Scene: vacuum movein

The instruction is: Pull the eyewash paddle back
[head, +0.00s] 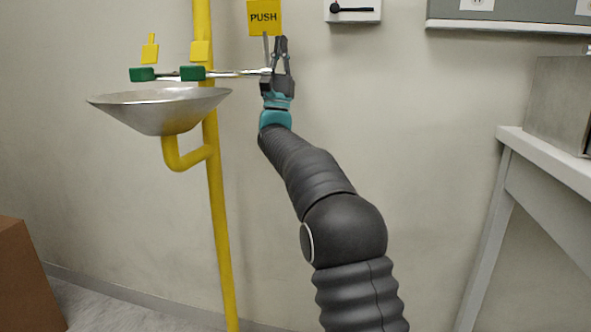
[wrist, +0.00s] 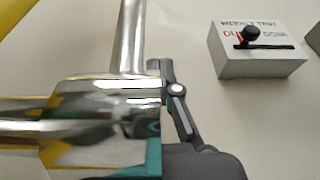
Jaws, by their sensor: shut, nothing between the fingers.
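The eyewash paddle (head: 265,18) is a yellow plate marked PUSH on a thin metal stem, standing upright at the right end of the eyewash pipe. In the head view my gripper (head: 281,44) points up just right of the stem, below the plate. It is shut with nothing held. In the wrist view the chrome stem (wrist: 130,35) rises from the shiny valve body (wrist: 100,112), and a dark gripper finger (wrist: 178,105) is close to its right side. I cannot tell whether they touch. The plate is outside the wrist view.
The steel bowl (head: 160,110), green-capped nozzles (head: 192,73) and yellow pipe (head: 219,215) stand to the left. A white box (head: 353,10) with a black lever hangs on the wall to the right; the wrist view shows WEEKLY TEST on it. A bench (head: 560,165) stands far right.

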